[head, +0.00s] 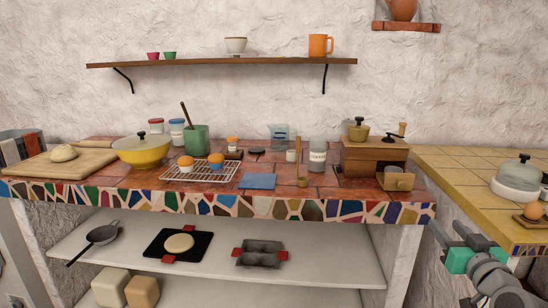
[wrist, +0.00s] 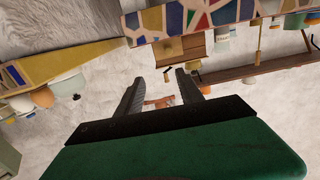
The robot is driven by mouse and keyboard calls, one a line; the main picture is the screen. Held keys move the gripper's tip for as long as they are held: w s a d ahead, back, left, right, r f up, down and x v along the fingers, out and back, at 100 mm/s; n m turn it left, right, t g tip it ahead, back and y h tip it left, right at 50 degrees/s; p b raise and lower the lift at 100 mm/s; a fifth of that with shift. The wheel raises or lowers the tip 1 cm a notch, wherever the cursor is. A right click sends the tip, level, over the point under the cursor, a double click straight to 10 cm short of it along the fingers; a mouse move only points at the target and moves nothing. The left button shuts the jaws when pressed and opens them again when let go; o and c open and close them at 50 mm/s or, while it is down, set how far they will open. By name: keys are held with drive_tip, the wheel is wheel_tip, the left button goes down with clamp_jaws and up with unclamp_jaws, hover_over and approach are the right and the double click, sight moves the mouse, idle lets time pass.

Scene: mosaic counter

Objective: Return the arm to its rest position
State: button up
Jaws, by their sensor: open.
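My arm shows at the lower right of the head view. My gripper (head: 450,232) has a green body and two dark fingers spread apart. It is in front of the gap between the mosaic counter (head: 300,208) and the yellow-tiled counter (head: 440,160). In the wrist view my gripper (wrist: 160,92) is open, with nothing between its fingers. That view is turned upside down, with the mosaic edge (wrist: 200,18) at the top. The fingers appear apart from the counters.
A wooden grinder (head: 372,157) with an open drawer (head: 396,180) stands near the mosaic counter's right end. An egg on a wooden holder (head: 532,212) and a lidded glass dish (head: 517,177) are on the yellow counter, close to my arm. A shelf (head: 220,62) hangs on the wall.

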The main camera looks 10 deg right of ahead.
drive_tip(key=w+a+n+g+y+p, duration=0.25)
drive_tip(key=a+p, duration=0.25)
drive_tip(key=a, duration=0.5)
drive_tip(key=w+a+n+g+y+p, duration=0.1)
drive_tip(key=w+a+g+y+p, duration=0.3)
drive_tip(key=a, duration=0.6)
drive_tip(key=s+a+r+g+h+p, duration=0.2)
drive_tip(key=s+a+g+p, duration=0.5)
drive_tip(key=s+a+p, duration=0.5)
drive_tip(key=s+a, duration=0.3)
drive_tip(key=a, duration=0.1)
drive_tip(key=shift+s+r+p, duration=0.25)
drive_tip(key=shift+s+p, duration=0.1)
drive_tip(key=shift+p, duration=0.05)
